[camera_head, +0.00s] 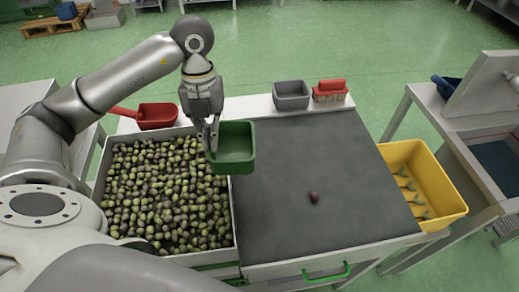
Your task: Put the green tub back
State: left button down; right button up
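The green tub (236,166) is upright, at the boundary between the olive bin and the dark sorting surface. My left gripper (211,147) comes down from above at the tub's left wall, with its fingers at the rim. It looks closed on that wall. Whether the tub hangs clear or touches something below cannot be told. The inside of the tub looks empty. My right gripper is not in view.
A bin of green and dark olives (165,195) lies left of the dark surface (300,215), which bears one dark olive (313,197). Behind are a red scoop (155,116), a grey tub (291,95) and a red-handled brush (330,90). A yellow crate (440,180) stands right.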

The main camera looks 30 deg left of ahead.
aim_at(230, 124)
pick_arm(q)
jog(key=shift+w+a+f+n, duration=0.15)
jog(key=shift+w+n, duration=0.2)
jog(key=shift+n, duration=0.25)
jog(key=w+f, duration=0.1)
jog(key=w, duration=0.1)
jog(key=w+f+p, duration=0.1)
jog(key=w, duration=0.2)
jog(key=w+f+p, duration=0.1)
jog(key=w, duration=0.1)
jog(key=shift+w, duration=0.25)
jog(key=w+f+p, duration=0.1)
jog(key=w+f, duration=0.1)
jog(key=f, duration=0.1)
jog(key=w+f+p, duration=0.1)
jog(key=w+f, duration=0.1)
jog(key=f, duration=0.1)
jog(key=w+f+p, duration=0.1)
jog(key=f, duration=0.2)
jog(key=shift+w, duration=0.4)
jog(key=shift+f, duration=0.35)
